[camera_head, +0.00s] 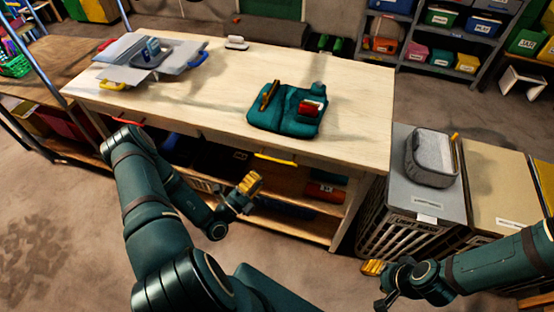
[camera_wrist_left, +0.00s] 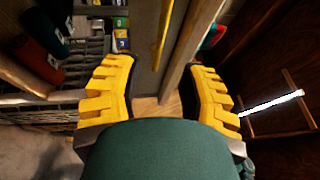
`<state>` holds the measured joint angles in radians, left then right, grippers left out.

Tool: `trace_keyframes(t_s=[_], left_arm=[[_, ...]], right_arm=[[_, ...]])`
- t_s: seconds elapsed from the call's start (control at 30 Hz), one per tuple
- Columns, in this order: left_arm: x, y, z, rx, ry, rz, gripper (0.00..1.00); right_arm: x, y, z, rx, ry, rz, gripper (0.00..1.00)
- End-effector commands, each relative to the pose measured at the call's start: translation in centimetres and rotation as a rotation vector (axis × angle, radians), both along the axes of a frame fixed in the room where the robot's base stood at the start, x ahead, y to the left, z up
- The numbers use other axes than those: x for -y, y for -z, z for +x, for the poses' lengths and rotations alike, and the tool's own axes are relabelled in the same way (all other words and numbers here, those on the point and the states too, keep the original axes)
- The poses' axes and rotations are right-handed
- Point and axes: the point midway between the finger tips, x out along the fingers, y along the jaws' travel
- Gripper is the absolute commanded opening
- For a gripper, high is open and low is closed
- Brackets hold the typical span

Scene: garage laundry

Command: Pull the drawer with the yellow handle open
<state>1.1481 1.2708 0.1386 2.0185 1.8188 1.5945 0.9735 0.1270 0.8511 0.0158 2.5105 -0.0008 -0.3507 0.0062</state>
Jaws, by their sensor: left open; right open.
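The yellow handle (camera_head: 275,158) is a thin bar on the front of a drawer (camera_head: 228,144) under the wooden worktop. The drawer looks shut. In the left wrist view, the yellow handle (camera_wrist_left: 163,35) runs upward ahead of the jaws, between the fingers in the picture and apart from them. My left gripper (camera_head: 243,188) is open and empty, a little below and left of the handle in the head view; its yellow fingers (camera_wrist_left: 160,82) are spread wide in the wrist view. My right gripper (camera_head: 377,282) is open and empty, at the lower right, away from the bench.
A red handle (camera_head: 124,117) marks another drawer at left. A teal tool pouch (camera_head: 284,112) and a grey toolbox (camera_head: 150,53) lie on the worktop (camera_head: 215,75). Open shelves (camera_head: 310,216) are below the drawers. Grey hampers (camera_head: 405,205) stand at right. The floor in front is free.

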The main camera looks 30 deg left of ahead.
Motion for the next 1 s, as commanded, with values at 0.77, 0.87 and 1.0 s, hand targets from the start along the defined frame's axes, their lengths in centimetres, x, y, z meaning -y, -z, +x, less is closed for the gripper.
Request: trace_keyframes(t_s=[0.77, 0.87, 1.0], left_arm=[[1.6, -1.7, 9.0, 0.0, 0.003, 0.001, 0.41], [1.6, -1.7, 9.0, 0.0, 0.003, 0.001, 0.41], [1.6, -1.7, 9.0, 0.0, 0.003, 0.001, 0.2]], right_arm=[[0.0, 0.6, -0.2, -0.005, -0.003, 0.001, 0.47], [0.0, 0.6, -0.2, -0.005, -0.003, 0.001, 0.47], [0.0, 0.6, -0.2, -0.004, -0.003, 0.0, 0.47]])
